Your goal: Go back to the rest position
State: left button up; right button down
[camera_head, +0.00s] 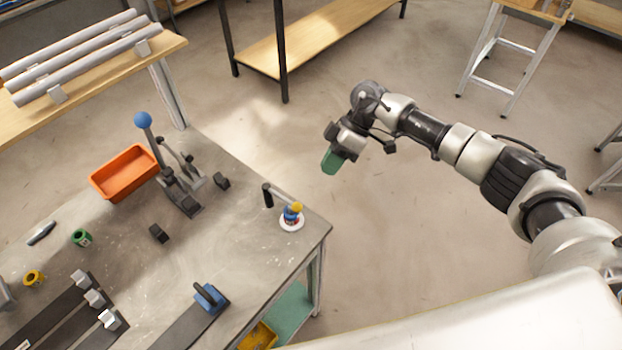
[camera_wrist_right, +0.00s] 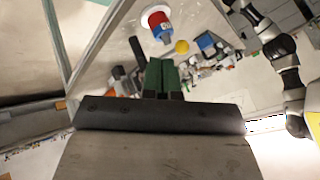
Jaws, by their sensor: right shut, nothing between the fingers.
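My right gripper (camera_head: 332,162) is off the right side of the grey workbench (camera_head: 215,245), above open floor, with its green fingers pointing down. In the right wrist view its two green fingers (camera_wrist_right: 162,76) are together with nothing between them. The right arm reaches in from the right edge of the head view. My left gripper does not show in the head view. In the right wrist view a white and black arm (camera_wrist_right: 285,62) shows at the right, but I cannot make out a gripper on it.
On the bench are an orange bin (camera_head: 125,172), a lever clamp with blue knob (camera_head: 143,120), a red, blue and yellow piece on a white disc (camera_head: 292,222) near the right corner, and a blue block (camera_head: 210,298). A wooden shelf (camera_head: 315,38) stands behind. Floor around the gripper is clear.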

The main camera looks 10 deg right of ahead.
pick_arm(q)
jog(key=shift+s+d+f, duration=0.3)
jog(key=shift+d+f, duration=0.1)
pick_arm(e)
jog(key=shift+d+r, duration=0.7)
jog(key=shift+r, duration=0.3)
